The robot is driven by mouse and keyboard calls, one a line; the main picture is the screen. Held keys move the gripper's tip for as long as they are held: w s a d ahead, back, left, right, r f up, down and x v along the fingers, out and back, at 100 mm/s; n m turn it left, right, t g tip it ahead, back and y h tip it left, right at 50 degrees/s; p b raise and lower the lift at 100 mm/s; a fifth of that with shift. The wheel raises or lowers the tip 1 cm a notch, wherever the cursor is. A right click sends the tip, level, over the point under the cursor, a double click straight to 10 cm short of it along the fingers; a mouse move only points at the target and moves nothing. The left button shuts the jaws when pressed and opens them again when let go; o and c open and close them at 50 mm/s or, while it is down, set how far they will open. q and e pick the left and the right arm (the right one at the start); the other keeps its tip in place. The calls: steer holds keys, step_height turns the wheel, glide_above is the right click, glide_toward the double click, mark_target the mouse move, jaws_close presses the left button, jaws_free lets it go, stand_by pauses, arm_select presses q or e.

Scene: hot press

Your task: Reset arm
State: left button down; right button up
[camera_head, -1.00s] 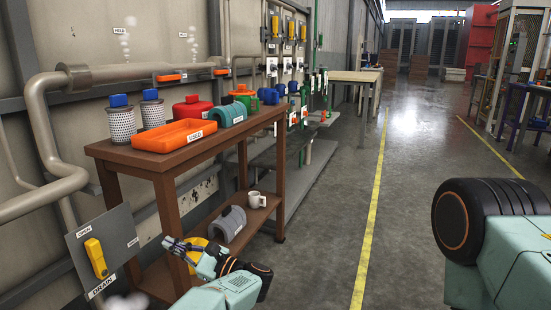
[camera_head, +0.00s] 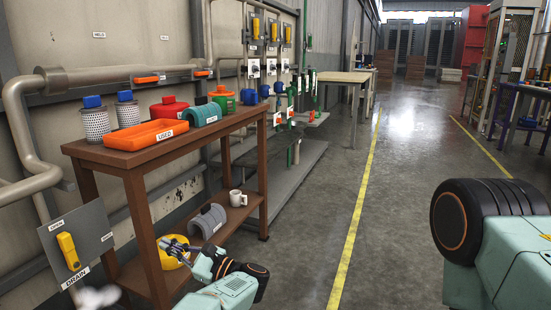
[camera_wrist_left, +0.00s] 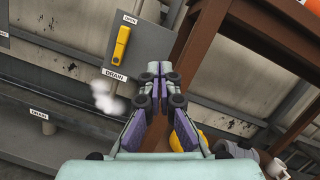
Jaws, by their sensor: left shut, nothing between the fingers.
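My left gripper (camera_head: 176,246) is low in the head view, in front of the wooden table's lower part, with my teal and black arm behind it. In the left wrist view my left gripper (camera_wrist_left: 158,72) has its purple-sided fingers together, with nothing between them. A grey panel with a yellow drain handle (camera_head: 68,251) stands left of it, and the handle (camera_wrist_left: 121,46) also shows in the left wrist view, apart from the fingers. A white puff of steam hangs below the panel. My right gripper is not seen.
A brown wooden table (camera_head: 219,134) bears an orange tray (camera_head: 127,140), canisters and a red can (camera_head: 169,108). Its lower shelf holds a white mug (camera_head: 237,198), a grey part (camera_head: 208,221) and a yellow item (camera_head: 172,256). Open floor (camera_head: 380,190) lies to the right.

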arm_select(q)
steer(key=w+d+f+m+t+h, duration=0.15)
steer(key=f+m+t+h, duration=0.3)
steer(key=f+m, duration=0.75)
steer(key=d+f+m+t+h, duration=0.35)
steer(key=f+m+h, duration=0.25)
steer(key=m, duration=1.2)
steer(key=s+f+m+g+h, duration=0.55)
steer(key=s+f+m, duration=0.85)
steer(key=s+m, duration=0.3)
steer(key=s+a+m+g+h, duration=0.2)
steer(key=s+m+g, duration=0.35)
steer(key=s, duration=1.25)
steer(key=s+r+m+g+h, duration=0.15)
steer(key=s+r, duration=0.25)
steer(key=s, duration=0.4)
steer(key=s+r+m+g, duration=0.1)
steer(key=s+r+g, duration=0.1)
steer(key=s+r, duration=0.35)
step_height(320, 180, up, 14)
steer(key=p, duration=1.3)
steer(key=shift+d+r, duration=0.2)
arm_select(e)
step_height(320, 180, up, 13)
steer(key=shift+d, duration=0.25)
